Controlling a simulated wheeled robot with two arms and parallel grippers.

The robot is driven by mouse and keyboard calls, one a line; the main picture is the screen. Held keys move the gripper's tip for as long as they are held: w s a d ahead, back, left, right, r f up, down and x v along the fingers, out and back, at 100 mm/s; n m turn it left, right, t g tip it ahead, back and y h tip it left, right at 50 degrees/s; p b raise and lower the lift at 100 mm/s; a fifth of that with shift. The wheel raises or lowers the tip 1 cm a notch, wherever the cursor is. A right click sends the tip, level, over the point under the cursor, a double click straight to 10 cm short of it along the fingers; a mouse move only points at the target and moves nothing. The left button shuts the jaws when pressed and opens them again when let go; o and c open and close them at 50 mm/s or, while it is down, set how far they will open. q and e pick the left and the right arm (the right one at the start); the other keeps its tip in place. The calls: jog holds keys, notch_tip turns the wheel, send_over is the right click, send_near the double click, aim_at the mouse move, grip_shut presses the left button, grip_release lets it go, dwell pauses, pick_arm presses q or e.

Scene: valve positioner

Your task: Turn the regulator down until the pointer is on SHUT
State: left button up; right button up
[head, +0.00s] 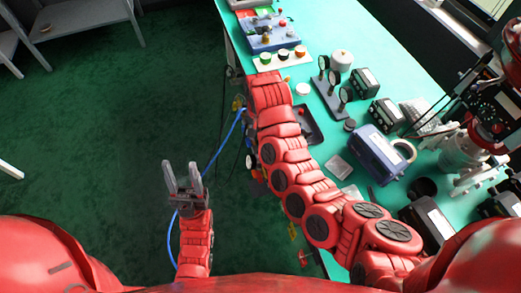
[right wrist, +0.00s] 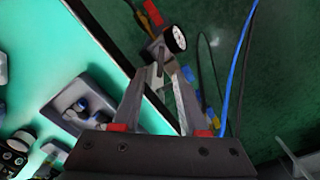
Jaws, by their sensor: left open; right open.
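What looks like the regulator (right wrist: 158,46), with a round white-faced gauge (right wrist: 175,38), is just past the table edge in the right wrist view. I cannot make out a pointer or the word SHUT. My right gripper (right wrist: 165,76) is open, its fingertips close to the metal part below the gauge; I cannot tell whether they touch it. In the head view my right arm hides this gripper, and only small parts show beside the table edge. My left gripper (head: 183,178) is open and empty above the green floor, away from the table.
The green table (head: 385,85) carries several gauges and instruments, a blue box (head: 377,150) and a control panel (head: 270,33) at the far end. A blue hose (head: 222,150) and dark cables hang beside the table edge. A grey shelf (head: 75,20) stands far left. The floor on the left is clear.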

jog(key=shift+s+f+p, duration=0.1)
jog(key=shift+f+p, duration=0.35)
jog(key=shift+f, duration=3.15)
grip_shut()
